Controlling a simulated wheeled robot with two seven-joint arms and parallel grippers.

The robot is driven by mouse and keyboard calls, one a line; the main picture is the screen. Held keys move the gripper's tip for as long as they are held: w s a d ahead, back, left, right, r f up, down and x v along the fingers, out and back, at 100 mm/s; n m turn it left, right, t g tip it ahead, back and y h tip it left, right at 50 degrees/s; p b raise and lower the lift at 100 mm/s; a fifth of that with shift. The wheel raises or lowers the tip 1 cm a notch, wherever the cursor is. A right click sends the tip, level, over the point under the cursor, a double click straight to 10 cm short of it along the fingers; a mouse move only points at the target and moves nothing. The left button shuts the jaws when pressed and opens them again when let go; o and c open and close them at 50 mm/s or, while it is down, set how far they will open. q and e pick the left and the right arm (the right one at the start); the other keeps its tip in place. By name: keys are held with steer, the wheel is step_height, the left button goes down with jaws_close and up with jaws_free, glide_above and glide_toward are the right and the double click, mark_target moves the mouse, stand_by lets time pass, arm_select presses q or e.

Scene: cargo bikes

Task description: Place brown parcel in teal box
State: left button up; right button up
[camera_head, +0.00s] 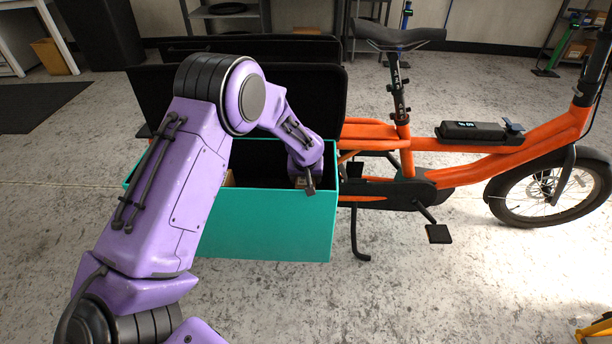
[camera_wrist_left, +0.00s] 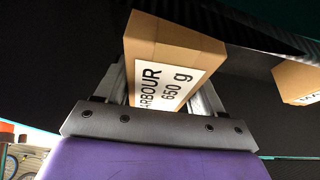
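The teal box (camera_head: 265,225) is mounted at the rear of an orange cargo bike, with its black lid (camera_head: 300,95) raised. My left gripper (camera_head: 305,183) reaches down into the box opening near its right end. In the left wrist view, a brown parcel (camera_wrist_left: 172,50) with a white "650 g" label sits between the two fingers, which appear shut on it. Only a small brown part of it shows in the head view. A second brown parcel (camera_wrist_left: 296,80) shows at the right of the wrist view, against the dark interior. Whether the held parcel touches the box floor is hidden.
The orange bike frame (camera_head: 465,160) and black saddle (camera_head: 395,32) stand right of the box. A shelf (camera_head: 225,12) stands at the back. The concrete floor in front of the box is clear. Something yellow (camera_head: 597,330) shows at the lower right corner.

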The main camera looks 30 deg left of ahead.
arm_select(q)
steer(key=o, duration=0.4)
steer(key=shift+r, duration=0.15)
steer(key=p+v, duration=0.3)
steer(key=v, duration=0.9)
steer(key=shift+r, duration=0.45)
steer(key=shift+w, duration=0.1)
